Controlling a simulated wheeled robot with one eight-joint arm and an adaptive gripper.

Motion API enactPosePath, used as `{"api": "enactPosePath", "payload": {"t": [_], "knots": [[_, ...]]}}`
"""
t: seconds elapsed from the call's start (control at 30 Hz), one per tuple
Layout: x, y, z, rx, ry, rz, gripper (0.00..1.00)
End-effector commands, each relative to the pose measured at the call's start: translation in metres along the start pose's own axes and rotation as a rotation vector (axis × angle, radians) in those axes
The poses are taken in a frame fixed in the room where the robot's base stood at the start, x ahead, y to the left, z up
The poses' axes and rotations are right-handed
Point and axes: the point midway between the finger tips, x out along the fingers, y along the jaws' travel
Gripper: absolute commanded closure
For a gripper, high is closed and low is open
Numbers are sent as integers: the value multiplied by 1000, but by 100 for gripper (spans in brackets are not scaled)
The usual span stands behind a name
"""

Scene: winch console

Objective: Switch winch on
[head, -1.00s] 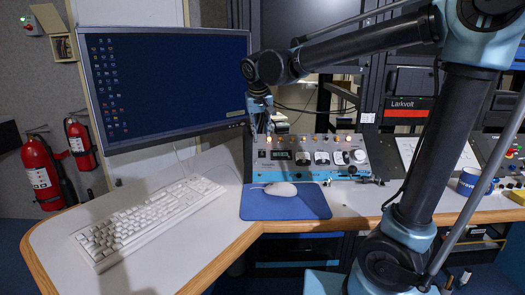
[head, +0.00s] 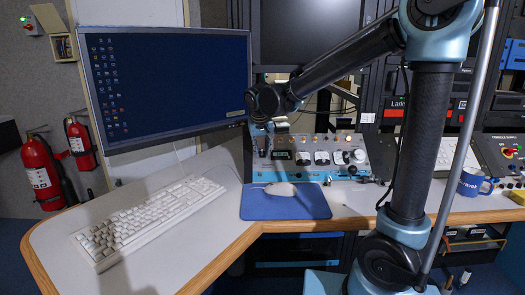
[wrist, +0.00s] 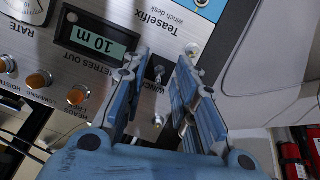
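The winch console (head: 335,171) stands at the back of the desk, a silver panel with a display, knobs and orange buttons. In the wrist view, upside down, its face (wrist: 112,20) shows a "10 m" display (wrist: 98,40) and a "Teaselfix winch desk" label. Contact cannot be told. In the head view my gripper (head: 263,140) is at the panel's left end.
A mouse (head: 281,189) on a blue mat (head: 285,206) and a keyboard (head: 150,217) lie in front on the desk. A monitor (head: 165,85) stands left of my arm. A blue mug (head: 475,184) is at the right.

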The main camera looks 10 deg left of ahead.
Motion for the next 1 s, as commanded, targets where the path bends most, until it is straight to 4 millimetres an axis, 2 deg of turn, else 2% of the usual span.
{"api": "enactPosePath", "payload": {"t": [0.07,0.2,0.47,0.73,0.97,1.0], "knots": [[0,0,0,0,0,0,74],[0,0,0,0,0,0,100],[0,0,0,0,-7,-1,100],[0,1,-5,-4,-117,-21,100],[-1,1,-5,-6,-121,-24,100],[-1,1,-5,-6,-121,-24,91]]}}
